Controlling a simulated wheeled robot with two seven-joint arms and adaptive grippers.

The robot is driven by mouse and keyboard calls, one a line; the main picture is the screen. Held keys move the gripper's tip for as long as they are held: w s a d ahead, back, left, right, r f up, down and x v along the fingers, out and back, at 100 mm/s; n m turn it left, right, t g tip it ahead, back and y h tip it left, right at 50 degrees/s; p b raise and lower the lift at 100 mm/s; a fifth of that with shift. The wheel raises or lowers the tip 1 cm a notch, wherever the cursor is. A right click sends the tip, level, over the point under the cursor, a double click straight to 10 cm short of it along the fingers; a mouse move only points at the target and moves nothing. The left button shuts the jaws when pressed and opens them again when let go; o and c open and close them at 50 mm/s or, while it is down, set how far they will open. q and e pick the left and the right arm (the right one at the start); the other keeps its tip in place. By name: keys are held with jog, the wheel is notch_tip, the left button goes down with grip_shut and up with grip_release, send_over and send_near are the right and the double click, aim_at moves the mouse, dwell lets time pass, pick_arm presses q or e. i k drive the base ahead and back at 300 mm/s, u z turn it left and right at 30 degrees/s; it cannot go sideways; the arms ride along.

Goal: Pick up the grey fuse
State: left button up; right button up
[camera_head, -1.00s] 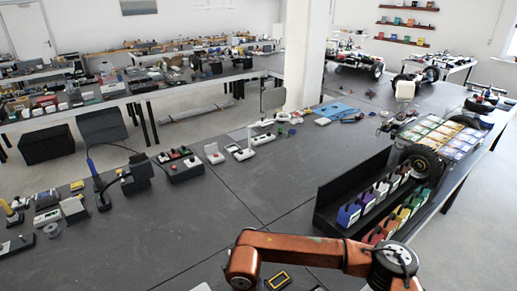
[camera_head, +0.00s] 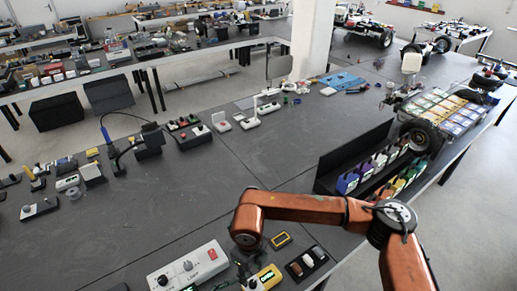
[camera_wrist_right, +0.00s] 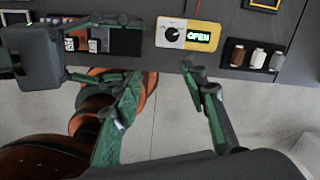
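A dark holder (camera_head: 307,264) near the front of the table carries a brown, a white and a grey fuse (camera_head: 317,252). In the right wrist view the holder (camera_wrist_right: 251,66) is at upper right, with the grey fuse (camera_wrist_right: 277,61) at its right end. My right gripper (camera_wrist_right: 162,75) is open and empty, with the holder off to the right of its fingers. In the head view only my orange right arm shows. A second gripper, seemingly my left (camera_wrist_right: 140,48), enters the wrist view from the left. Its fingers are apart on either side of a small marker-coded item.
A yellow device (camera_wrist_right: 188,33) reading OPEN lies left of the holder. The middle tabletop is clear.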

aim_at(320, 254)
jog(key=z, duration=0.05)
jog(key=k, duration=1.35)
